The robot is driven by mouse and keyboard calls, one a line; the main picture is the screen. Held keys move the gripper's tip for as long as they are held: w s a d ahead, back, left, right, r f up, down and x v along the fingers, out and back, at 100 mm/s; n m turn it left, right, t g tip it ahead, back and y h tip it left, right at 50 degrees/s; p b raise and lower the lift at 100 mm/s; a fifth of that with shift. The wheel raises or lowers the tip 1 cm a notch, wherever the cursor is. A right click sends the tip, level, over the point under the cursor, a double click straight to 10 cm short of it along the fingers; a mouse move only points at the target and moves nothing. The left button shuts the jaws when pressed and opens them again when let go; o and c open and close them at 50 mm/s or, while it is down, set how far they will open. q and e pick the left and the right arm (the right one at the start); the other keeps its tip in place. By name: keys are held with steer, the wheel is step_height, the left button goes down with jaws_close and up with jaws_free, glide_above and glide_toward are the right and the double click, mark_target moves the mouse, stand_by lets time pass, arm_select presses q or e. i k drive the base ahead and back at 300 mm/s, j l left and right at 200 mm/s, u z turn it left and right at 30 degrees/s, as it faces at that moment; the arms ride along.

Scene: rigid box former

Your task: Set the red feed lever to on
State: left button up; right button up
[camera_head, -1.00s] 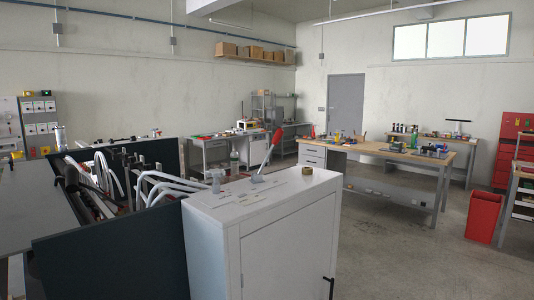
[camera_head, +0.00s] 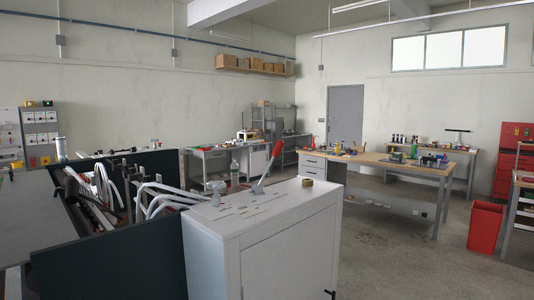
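The red feed lever (camera_head: 268,168) stands on top of a white cabinet (camera_head: 287,213) in the middle of the head view. It has a red handle on a grey shaft and leans up and to the right from its base. Markings lie on the cabinet top near the base, too small to read. Neither of my grippers is in view.
A dark-walled machine (camera_head: 110,262) with white curved tubes adjoins the cabinet's left. A wooden-topped workbench (camera_head: 402,164) and a red bin (camera_head: 485,226) stand to the right, with open floor between.

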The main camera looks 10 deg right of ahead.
mark_target(278, 147)
steer(key=i+l+u, duration=0.1)
steer(key=u, duration=0.35)
steer(key=l+u, duration=0.2)
steer(key=u, duration=0.25)
steer(key=i+l+u, duration=0.1)
steer(key=u, duration=0.35)
steer(key=l, duration=0.1)
